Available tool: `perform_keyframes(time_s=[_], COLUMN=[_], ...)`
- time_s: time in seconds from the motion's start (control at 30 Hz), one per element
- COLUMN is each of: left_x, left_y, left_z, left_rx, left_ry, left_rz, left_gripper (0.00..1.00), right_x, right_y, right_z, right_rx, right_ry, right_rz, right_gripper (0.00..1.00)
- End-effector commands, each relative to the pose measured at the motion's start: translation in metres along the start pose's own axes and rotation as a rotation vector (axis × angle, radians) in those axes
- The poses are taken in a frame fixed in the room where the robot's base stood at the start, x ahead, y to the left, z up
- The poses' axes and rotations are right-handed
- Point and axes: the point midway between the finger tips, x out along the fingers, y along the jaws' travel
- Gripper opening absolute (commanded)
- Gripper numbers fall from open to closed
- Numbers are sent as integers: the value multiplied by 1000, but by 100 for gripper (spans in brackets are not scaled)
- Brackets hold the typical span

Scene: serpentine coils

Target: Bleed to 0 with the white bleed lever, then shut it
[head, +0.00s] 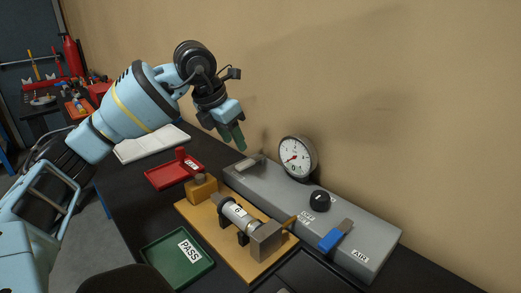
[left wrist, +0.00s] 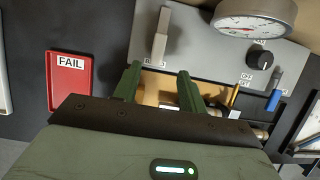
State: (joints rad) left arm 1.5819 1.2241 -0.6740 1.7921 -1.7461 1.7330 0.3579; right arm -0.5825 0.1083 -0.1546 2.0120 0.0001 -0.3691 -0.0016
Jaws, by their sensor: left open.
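The white bleed lever (head: 250,161) lies at the left end of the grey panel box (head: 360,232). In the left wrist view the lever (left wrist: 160,38) is a pale bar just beyond my fingertips. The round white gauge (head: 296,156) stands at the panel's back edge; its red needle points left of centre, but the number is too small to read. My left gripper (head: 232,137) is above and slightly left of the lever, apart from it. Its green fingers (left wrist: 158,78) are spread with nothing between them. My right gripper is not in view.
The panel also carries a black knob (head: 319,201) and a blue lever (head: 335,237). A wooden fixture (head: 215,225) holding a metal cylinder (head: 238,214) stands in front. A red FAIL tray (head: 165,176) and green PASS tray (head: 165,265) lie nearby. The wall rises behind the panel.

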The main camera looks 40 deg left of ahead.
Motion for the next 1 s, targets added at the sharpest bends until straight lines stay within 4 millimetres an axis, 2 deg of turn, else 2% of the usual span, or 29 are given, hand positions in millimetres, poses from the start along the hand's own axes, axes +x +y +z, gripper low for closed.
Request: perform_keyframes(time_s=[0.27,0.37,0.7,1.0], left_x=[0,9,58,76], left_y=[3,3,3,3], left_z=[-1,-1,-1,0], left_rx=[-5,-4,-4,-3], left_ry=[1,2,3,0], left_rz=[11,10,8,9], left_gripper=[42,42,42,42], right_x=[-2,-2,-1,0], right_y=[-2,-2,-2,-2], right_z=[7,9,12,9], right_rx=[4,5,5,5], right_ry=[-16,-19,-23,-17], right_rz=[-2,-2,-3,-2], right_gripper=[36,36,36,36])
